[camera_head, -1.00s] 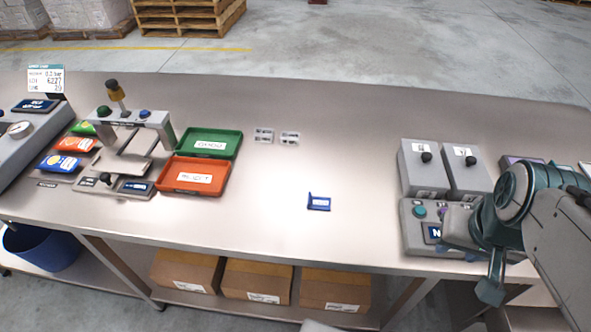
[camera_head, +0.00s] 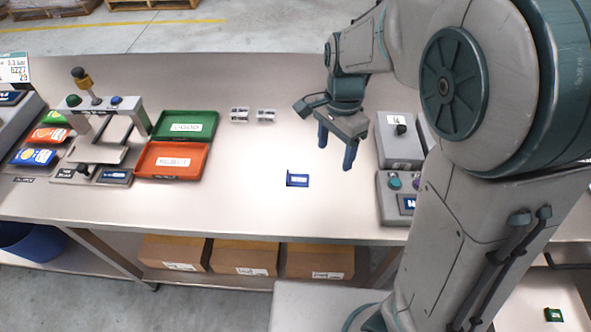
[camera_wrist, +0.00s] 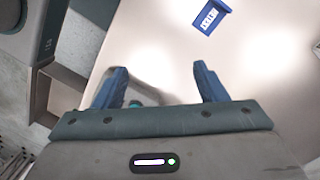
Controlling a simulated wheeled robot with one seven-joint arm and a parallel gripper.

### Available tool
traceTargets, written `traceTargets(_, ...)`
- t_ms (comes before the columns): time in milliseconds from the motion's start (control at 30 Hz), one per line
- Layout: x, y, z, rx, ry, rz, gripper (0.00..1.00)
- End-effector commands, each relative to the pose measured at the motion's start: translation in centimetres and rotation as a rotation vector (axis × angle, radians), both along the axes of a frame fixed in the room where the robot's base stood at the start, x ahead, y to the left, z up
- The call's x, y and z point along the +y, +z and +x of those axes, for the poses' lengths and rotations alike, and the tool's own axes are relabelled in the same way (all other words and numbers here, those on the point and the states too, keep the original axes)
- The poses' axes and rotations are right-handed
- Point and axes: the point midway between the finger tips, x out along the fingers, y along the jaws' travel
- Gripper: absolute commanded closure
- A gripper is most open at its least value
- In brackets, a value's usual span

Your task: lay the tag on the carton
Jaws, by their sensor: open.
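A small blue piece with a white label (camera_head: 297,180) lies alone on the bench's front middle. It looks like the tag, but its print is too small to read. It also shows at the top of the wrist view (camera_wrist: 211,17). My gripper (camera_head: 336,156) is open and empty above the bench, to the right of the blue piece and apart from it. Its two blue fingers (camera_wrist: 160,70) point down. Brown cartons with white labels, a left one (camera_head: 174,252), a middle one (camera_head: 245,257) and a right one (camera_head: 320,261), stand on the shelf under the bench.
A green tray (camera_head: 184,125) and an orange tray (camera_head: 172,160) lie left of centre beside a press-like stand (camera_head: 98,125). Two small metal pieces (camera_head: 252,115) lie behind. Grey control boxes (camera_head: 399,140) stand right of my gripper.

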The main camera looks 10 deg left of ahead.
Motion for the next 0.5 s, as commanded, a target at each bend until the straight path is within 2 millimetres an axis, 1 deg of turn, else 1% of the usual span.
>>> traceTargets(33, 1.6, -0.4, 0.6, 0.013, -0.048, -0.044, 0.35)
traceTargets(167, 5.1, -1.4, 2.0, 0.008, -0.213, -0.162, 0.35)
traceTargets(233, 7.1, -1.7, 2.6, -0.017, -0.297, -0.225, 0.35)
traceTargets(400, 11.9, -2.2, 3.1, -0.122, -0.467, -0.348, 0.35)
traceTargets(500, 14.0, -2.1, 3.1, -0.185, -0.537, -0.39, 0.35)
